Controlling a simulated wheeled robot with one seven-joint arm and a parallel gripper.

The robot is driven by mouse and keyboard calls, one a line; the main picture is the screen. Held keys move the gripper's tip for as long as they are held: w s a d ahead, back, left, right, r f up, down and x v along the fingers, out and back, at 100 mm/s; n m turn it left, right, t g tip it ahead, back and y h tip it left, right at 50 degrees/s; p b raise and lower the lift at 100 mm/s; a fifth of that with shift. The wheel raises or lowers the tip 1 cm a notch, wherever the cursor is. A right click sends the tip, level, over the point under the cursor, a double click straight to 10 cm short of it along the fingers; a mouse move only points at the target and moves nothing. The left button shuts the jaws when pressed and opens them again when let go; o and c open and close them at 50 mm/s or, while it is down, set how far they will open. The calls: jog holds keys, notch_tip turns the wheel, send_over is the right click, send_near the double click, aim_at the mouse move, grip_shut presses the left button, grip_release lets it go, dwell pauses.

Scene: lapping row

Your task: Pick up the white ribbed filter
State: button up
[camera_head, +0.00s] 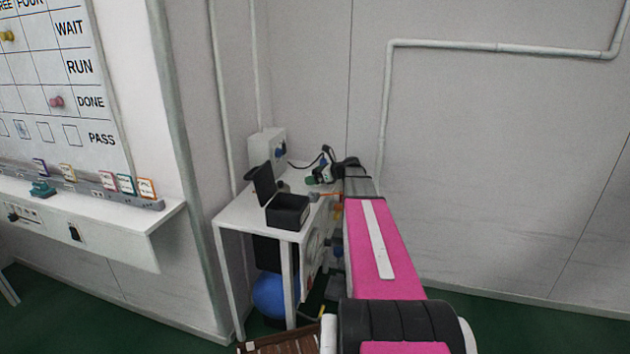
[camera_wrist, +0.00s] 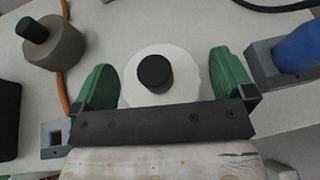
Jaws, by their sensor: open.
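The white filter (camera_wrist: 185,68) is a round white piece with a slightly scalloped edge and a black round knob (camera_wrist: 154,72) on top. In the wrist view it sits between the two green fingers of my gripper (camera_wrist: 163,75). The left finger is very near its left edge, and a small gap shows at its right edge. My gripper is open, and its dark crossbar hides the filter's near edge. In the head view my gripper (camera_head: 320,178) is over the back right of the white table (camera_head: 240,214). I cannot make out the filter clearly there.
A grey cylinder with a black knob (camera_wrist: 58,46) stands left of my gripper. An orange cable (camera_wrist: 64,92) runs beside it. A blue item in a grey holder (camera_wrist: 298,48) is close on the right. A black open box (camera_head: 287,212) stands at the table's front.

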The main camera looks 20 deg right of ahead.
jog(key=c, duration=0.8)
jog(key=shift+c, duration=0.2)
